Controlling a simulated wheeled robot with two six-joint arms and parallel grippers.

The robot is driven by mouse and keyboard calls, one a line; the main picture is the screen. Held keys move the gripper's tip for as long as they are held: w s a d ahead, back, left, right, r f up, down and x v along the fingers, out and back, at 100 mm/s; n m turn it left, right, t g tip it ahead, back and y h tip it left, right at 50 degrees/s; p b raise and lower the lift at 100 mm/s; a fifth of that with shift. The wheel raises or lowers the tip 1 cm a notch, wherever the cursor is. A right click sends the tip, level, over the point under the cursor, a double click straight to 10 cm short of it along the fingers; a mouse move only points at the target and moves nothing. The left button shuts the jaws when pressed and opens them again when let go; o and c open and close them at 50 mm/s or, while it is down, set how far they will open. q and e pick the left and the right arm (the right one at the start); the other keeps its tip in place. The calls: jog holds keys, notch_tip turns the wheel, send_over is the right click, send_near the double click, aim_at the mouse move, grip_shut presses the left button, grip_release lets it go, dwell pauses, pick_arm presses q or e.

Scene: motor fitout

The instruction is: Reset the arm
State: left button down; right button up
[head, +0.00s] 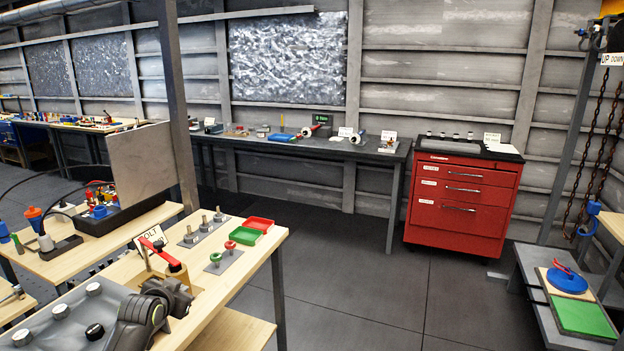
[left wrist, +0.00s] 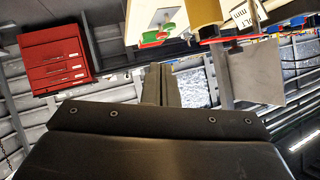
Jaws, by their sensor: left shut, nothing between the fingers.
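My left gripper (head: 180,297) is at the lower left of the head view, above the near wooden bench. Its dark fingers (left wrist: 160,84) are shut and empty in the left wrist view. A red lever (head: 152,246) on a tan block (head: 178,275) stands just behind the gripper, apart from it as far as I can tell. The block (left wrist: 205,12) also shows at the top of the wrist view, with the red lever (left wrist: 226,40) beside it. My right gripper is not in view.
The near bench (head: 215,300) also holds a bolt sign (head: 148,236), grey plates with posts, and a green tray (head: 243,238) beside a red tray (head: 258,224). A red drawer cabinet (head: 462,205) stands against the back wall. The floor between is clear.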

pick_arm(q)
notch_tip(320, 180, up, 11)
jog(key=w+t, duration=0.2)
jog(key=t, duration=0.5)
jog(key=s+a+f+n+g+y, duration=0.1)
jog(key=s+f+g, duration=0.1)
jog(key=f, duration=0.7)
jog(key=s+a+f+g, duration=0.1)
jog(key=s+f, duration=0.1)
jog(key=f, duration=0.7)
jog(key=s+f+n+g+b, duration=0.1)
jog(key=s+f+g, duration=0.3)
jog(key=s+f, duration=0.9)
jog(key=s+f+n+g+b, duration=0.1)
jog(key=s+f+g, duration=0.2)
jog(key=s+f, duration=1.1)
jog(key=s+d+f+g, duration=0.1)
jog(key=s+f+g, duration=0.1)
jog(key=s+f, duration=0.5)
jog(key=s+d+f+n+g, duration=0.1)
jog(key=s+f, duration=0.6)
jog(key=s, duration=1)
jog(key=s+d+f+g, duration=0.2)
jog(key=s+f+g, duration=0.3)
jog(key=s, duration=0.7)
notch_tip(320, 180, down, 2)
jog(key=shift+d+f+n+b, duration=0.1)
jog(key=shift+d+n+b, duration=0.2)
jog(key=shift+b, duration=0.1)
